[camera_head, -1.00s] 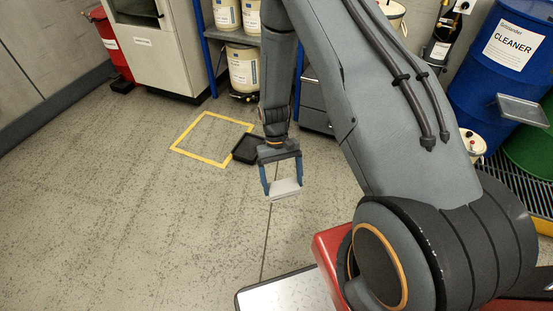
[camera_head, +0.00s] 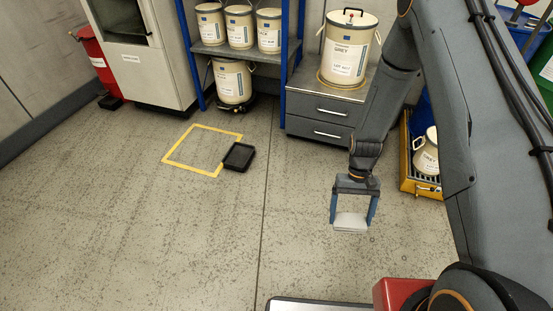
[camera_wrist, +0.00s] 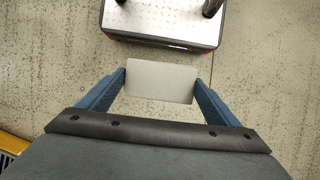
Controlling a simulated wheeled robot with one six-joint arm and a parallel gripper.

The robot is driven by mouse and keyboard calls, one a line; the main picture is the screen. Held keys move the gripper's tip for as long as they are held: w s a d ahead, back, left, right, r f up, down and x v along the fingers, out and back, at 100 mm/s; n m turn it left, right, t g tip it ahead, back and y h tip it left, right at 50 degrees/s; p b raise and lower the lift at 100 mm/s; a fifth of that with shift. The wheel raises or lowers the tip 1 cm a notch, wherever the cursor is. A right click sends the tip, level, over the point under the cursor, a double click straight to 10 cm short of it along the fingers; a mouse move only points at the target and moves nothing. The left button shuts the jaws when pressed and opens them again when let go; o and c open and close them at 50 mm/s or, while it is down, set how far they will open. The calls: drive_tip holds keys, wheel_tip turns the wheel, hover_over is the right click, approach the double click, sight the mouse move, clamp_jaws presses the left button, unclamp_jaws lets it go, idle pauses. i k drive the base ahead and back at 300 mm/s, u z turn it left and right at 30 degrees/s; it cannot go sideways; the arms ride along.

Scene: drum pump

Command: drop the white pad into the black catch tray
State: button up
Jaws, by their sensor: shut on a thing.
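The white pad (camera_head: 351,221) is held between the two blue fingers of my gripper (camera_head: 352,212), above the floor right of the middle in the head view. In the wrist view the pad (camera_wrist: 160,82) spans the gap between the fingertips of my gripper (camera_wrist: 160,84). The black catch tray (camera_head: 239,157) lies on the floor at the right corner of the yellow floor marking, and looks empty. My gripper is to the right of the tray and nearer the camera, well apart from it. The tray is not in the wrist view.
The yellow outlined square (camera_head: 203,149) on the floor is bare. Behind it stand a grey cabinet (camera_head: 150,62), blue-framed shelves with labelled pails (camera_head: 232,82) and a drawer unit (camera_head: 320,117). A yellow pallet (camera_head: 418,182) with a container is at right. Floor between gripper and tray is clear.

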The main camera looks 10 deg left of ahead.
sight(241, 156)
drive_tip(key=z, duration=0.45)
drive_tip(key=i, duration=1.85)
drive_tip(key=u, duration=1)
drive_tip(key=i, duration=0.9)
drive_tip(key=u, duration=1.2)
drive_tip(key=i, duration=0.3)
drive_tip(key=u, duration=0.2)
